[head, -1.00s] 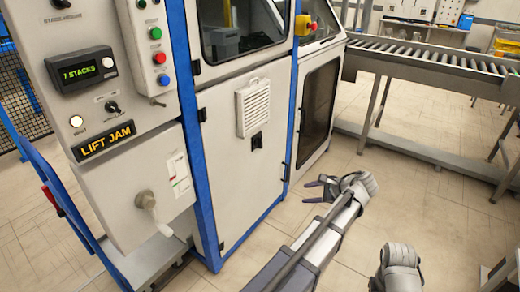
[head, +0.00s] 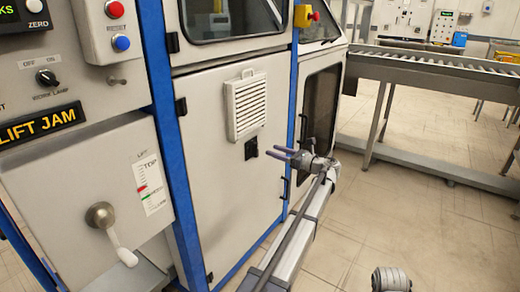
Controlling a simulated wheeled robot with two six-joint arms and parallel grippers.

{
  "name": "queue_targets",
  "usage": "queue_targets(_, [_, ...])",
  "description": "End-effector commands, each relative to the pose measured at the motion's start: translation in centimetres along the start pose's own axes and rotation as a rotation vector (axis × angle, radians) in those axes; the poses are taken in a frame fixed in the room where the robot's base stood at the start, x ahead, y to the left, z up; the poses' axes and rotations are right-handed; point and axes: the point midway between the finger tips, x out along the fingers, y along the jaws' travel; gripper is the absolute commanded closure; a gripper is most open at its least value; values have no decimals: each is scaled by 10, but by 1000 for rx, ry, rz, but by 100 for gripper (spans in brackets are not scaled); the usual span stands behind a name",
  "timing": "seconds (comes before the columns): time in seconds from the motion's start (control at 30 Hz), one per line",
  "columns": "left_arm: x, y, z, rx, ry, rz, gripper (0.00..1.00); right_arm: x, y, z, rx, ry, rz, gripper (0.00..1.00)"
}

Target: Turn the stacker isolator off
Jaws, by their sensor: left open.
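A small black switch (head: 251,148) sits on the grey cabinet door below a louvred vent. A red knob on a yellow base (head: 303,16) sits higher, on the blue corner post. No readable label shows which one is the stacker isolator, and the setting of either is too small to tell. My left gripper (head: 284,154) is open and empty, with its fingers pointing left. In the picture it is just right of the black switch; I cannot tell the gap in depth.
A control panel at left has a lit LIFT JAM sign (head: 40,124), a work lamp switch (head: 47,77), a red button (head: 115,9) and a blue button (head: 121,43). A crank handle (head: 110,230) juts out below. A roller conveyor (head: 430,66) stands at right; the floor before it is clear.

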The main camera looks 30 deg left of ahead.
Motion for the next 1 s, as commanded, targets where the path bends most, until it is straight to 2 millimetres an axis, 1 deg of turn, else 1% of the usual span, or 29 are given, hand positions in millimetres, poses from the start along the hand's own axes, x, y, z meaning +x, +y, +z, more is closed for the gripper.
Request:
queue_targets(0.3, [47, 0, 0, -2, 2, 2, 46, 0, 0, 0, 0, 0, 0, 50])
queue_targets(0.5, [68, 0, 0, -3, 2, 1, 46, 0, 0, 0, 0, 0, 0, 50])
queue_targets(0.63, [73, 0, -1, -3, 2, 1, 46, 0, 0, 0, 0, 0, 0, 50])
queue_targets(0.9, [74, 0, -1, -3, 2, 0, 46, 0, 0, 0, 0, 0, 0, 50])
queue_targets(1.0, [74, 0, -1, -3, 2, 0, 57, 0, 0, 0, 0, 0, 0, 50])
